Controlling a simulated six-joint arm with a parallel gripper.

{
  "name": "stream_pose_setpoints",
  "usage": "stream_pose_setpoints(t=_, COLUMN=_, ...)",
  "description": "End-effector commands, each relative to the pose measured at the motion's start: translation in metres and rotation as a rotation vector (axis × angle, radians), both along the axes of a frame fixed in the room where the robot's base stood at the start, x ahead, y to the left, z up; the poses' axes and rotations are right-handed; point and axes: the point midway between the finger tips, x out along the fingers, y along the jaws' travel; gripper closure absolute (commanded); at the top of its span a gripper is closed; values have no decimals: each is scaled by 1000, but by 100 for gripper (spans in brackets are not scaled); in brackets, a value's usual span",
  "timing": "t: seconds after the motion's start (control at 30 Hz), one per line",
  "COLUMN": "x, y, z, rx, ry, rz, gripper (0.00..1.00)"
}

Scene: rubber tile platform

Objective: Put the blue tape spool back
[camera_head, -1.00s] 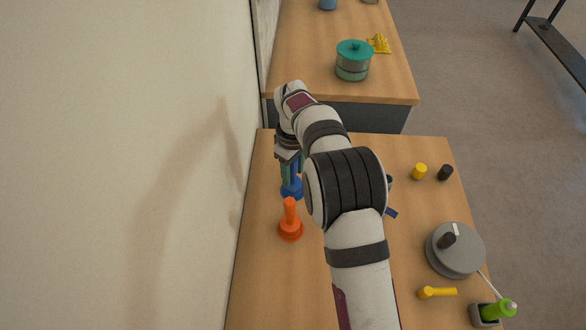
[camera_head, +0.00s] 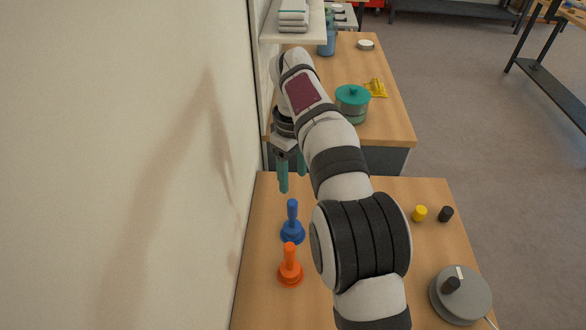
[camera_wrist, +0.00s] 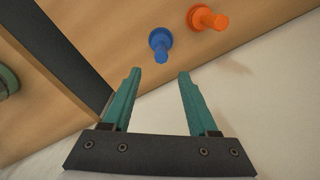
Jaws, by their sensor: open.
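A blue piece (camera_head: 292,225), an upright post on a wide round base, stands on the near wooden table close to the wall. It also shows in the wrist view (camera_wrist: 160,42), beyond the fingertips. I cannot tell whether its base is a separate tape spool around the post. An orange piece (camera_head: 290,268) of like shape stands just in front of it, and also shows in the wrist view (camera_wrist: 208,19). My gripper (camera_head: 293,183) is open and empty, above and behind the blue piece and apart from it. Both teal fingers (camera_wrist: 159,74) show with nothing between them.
A yellow cylinder (camera_head: 419,213), a black cylinder (camera_head: 446,214) and a grey round device (camera_head: 458,297) stand on the table's right side. A teal-lidded pot (camera_head: 352,104) stands on the farther table. The wall (camera_head: 130,170) is close on the left.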

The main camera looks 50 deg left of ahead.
Motion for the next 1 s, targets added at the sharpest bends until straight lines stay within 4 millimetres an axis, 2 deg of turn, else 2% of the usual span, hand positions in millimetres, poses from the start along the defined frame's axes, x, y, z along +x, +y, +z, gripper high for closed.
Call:
stream_pose_setpoints(t=0.1, x=0, y=0, z=10, rx=1, ry=0, rz=0, gripper=41)
stream_pose_setpoints(t=0.23, x=1, y=-2, z=13, rx=0, ry=1, rz=-7, gripper=41)
stream_pose_setpoints(t=0.3, x=11, y=-18, z=21, rx=3, ry=5, rz=-72, gripper=41)
stream_pose_setpoints(t=0.37, x=27, y=-53, z=37, rx=7, ry=13, rz=-210, gripper=41)
stream_pose_setpoints(t=0.4, x=38, y=-88, z=51, rx=12, ry=22, rz=-349, gripper=41)
stream_pose_setpoints(t=0.47, x=46, y=-156, z=70, rx=19, ry=39, rz=-610, gripper=41)
stream_pose_setpoints(t=0.5, x=42, y=-204, z=79, rx=25, ry=53, rz=-800, gripper=41)
stream_pose_setpoints(t=0.57, x=21, y=-271, z=84, rx=34, ry=77, rz=-1089, gripper=41)
stream_pose_setpoints(t=0.6, x=-1, y=-311, z=82, rx=41, ry=92, rz=-1282, gripper=41)
stream_pose_setpoints(t=0.67, x=-39, y=-356, z=71, rx=50, ry=116, rz=-1555, gripper=41)
stream_pose_setpoints(t=0.7, x=-64, y=-378, z=61, rx=56, ry=132, rz=-1717, gripper=41)
stream_pose_setpoints(t=0.8, x=-115, y=-406, z=34, rx=66, ry=163, rz=-2022, gripper=41)
stream_pose_setpoints(t=0.83, x=-125, y=-410, z=27, rx=68, ry=171, rz=-2082, gripper=41)
stream_pose_setpoints(t=0.9, x=-140, y=-414, z=17, rx=69, ry=182, rz=-2175, gripper=41)
stream_pose_setpoints(t=1.0, x=-146, y=-416, z=12, rx=68, ry=187, rz=-2214, gripper=41)
